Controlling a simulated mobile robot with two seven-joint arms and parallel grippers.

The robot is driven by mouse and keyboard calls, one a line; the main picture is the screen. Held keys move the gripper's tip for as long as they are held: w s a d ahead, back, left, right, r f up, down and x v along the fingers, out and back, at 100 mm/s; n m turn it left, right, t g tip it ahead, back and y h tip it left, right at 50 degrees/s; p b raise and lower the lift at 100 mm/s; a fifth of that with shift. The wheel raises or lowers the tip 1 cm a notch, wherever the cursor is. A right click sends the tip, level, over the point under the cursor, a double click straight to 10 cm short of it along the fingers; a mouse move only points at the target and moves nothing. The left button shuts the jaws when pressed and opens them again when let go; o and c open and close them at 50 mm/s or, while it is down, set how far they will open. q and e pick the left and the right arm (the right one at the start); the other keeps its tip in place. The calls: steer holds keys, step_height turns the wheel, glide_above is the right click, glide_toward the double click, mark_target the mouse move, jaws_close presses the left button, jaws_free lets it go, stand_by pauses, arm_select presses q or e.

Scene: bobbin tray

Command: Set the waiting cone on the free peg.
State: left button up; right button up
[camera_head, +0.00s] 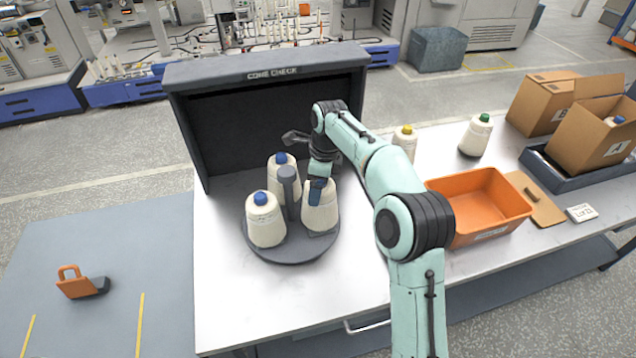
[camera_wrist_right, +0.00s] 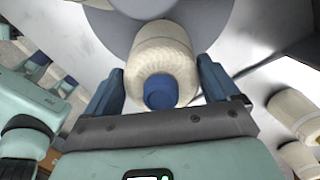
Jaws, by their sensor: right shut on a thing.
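A cream cone with a blue top (camera_wrist_right: 158,92) is between the fingers of my right gripper (camera_head: 319,190), which is shut on it. In the head view this cone (camera_head: 320,216) is upright at the right side of the round dark tray (camera_head: 290,255). I cannot tell whether it rests on the tray or hangs just above it, and any peg under it is hidden. Two other blue-topped cones stand on the tray, one at the front left (camera_head: 265,222) and one at the back (camera_head: 278,165). A grey centre post (camera_head: 289,185) rises between them. My left gripper is out of view.
A dark cone-check booth (camera_head: 265,70) stands behind the tray. To the right are a yellow-topped cone (camera_head: 405,140), a green-topped cone (camera_head: 476,136), an orange bin (camera_head: 480,200) and cardboard boxes (camera_head: 595,135). The table's front left (camera_head: 250,305) is clear.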

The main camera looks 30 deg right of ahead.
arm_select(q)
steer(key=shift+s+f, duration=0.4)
arm_select(e)
steer(key=shift+f, duration=0.95)
steer(key=o, duration=1.5)
steer(key=shift+c, duration=0.2)
steer(key=r, duration=0.3)
steer(key=r+p, duration=0.1)
steer(key=r, duration=0.3)
steer(key=d+r, duration=0.1)
steer(key=r, duration=0.3)
steer(key=shift+s+r+p, duration=0.25)
steer(key=shift+s+p, duration=0.05)
steer(key=shift+p, duration=0.1)
steer(key=shift+d+r, duration=0.1)
steer(key=shift+r, duration=0.55)
steer(key=shift+s+r, duration=0.35)
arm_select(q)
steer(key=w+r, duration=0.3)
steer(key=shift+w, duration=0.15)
arm_select(e)
steer(key=shift+w, duration=0.15)
steer(key=shift+f, duration=0.1)
